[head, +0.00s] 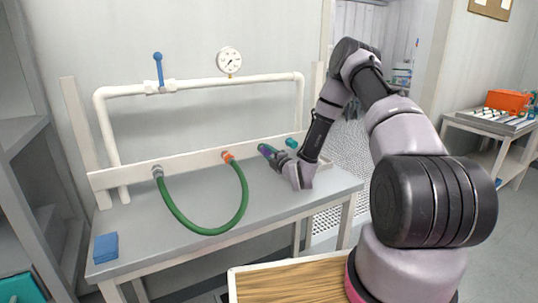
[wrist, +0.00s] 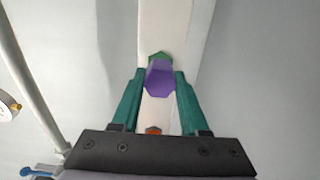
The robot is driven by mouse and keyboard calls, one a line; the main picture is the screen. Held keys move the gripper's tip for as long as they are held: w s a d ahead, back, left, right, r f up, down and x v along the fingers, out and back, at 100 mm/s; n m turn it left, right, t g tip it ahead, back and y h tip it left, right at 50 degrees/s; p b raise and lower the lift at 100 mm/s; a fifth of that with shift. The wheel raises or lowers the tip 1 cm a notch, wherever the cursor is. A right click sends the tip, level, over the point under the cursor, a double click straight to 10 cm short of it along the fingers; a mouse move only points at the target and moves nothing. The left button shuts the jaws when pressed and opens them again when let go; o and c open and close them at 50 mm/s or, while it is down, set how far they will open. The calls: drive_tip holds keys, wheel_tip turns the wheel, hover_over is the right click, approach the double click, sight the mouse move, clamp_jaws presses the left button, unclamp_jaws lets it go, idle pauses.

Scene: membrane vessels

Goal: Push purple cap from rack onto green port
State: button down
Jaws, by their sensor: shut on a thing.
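My gripper (wrist: 159,100) has two green fingers, closed on the sides of the purple cap (wrist: 160,77). In the head view the gripper (head: 267,150) is at the right part of the white rail, with a bit of purple between its fingers. The green port (wrist: 159,56) shows just beyond the cap in the wrist view, on the white rail, partly covered by the cap. I cannot tell whether cap and port touch. No cap rack can be made out.
An orange fitting (head: 228,156) on the rail (head: 195,163) holds one end of a green hose (head: 185,219). A teal piece (head: 291,142) sits right of the gripper. A gauge (head: 229,62) and blue valve handle (head: 158,69) are above. A blue block (head: 105,247) lies front left.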

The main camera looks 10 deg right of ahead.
drive_tip(key=shift+x, duration=0.8)
drive_tip(key=shift+c, duration=1.7)
unclamp_jaws()
drive_tip(key=v, duration=1)
drive_tip(key=w+d+r+m+g+h, duration=0.1)
drive_tip(key=d+r+m, duration=0.15)
drive_tip(key=r, duration=0.35)
drive_tip(key=w+d+r+m+g+h, duration=0.1)
drive_tip(key=d+r+m+g+h, duration=0.1)
drive_tip(key=r+m, duration=0.3)
drive_tip(key=s+d+r+m+g+h, duration=0.1)
drive_tip(key=s+r+m, duration=0.25)
drive_tip(key=r, duration=0.35)
drive_tip(key=s+d+r+m+g+h, duration=0.1)
drive_tip(key=s+r+m+g, duration=0.1)
drive_tip(key=s+r, duration=0.3)
drive_tip(key=s+a+r+m+g, duration=0.1)
drive_tip(key=s+r+m, duration=0.3)
drive_tip(key=s, duration=0.5)
drive_tip(key=s+a+r+m+g+y, duration=0.1)
drive_tip(key=s+r+m, duration=0.2)
drive_tip(key=s, duration=0.6)
drive_tip(key=s+r+m+g, duration=0.2)
drive_tip(key=s+r+m, duration=0.2)
drive_tip(key=s, duration=0.5)
drive_tip(key=shift+s+a+r+m, duration=0.25)
drive_tip(key=shift+a+r+m, duration=0.15)
drive_tip(key=shift+m, duration=0.5)
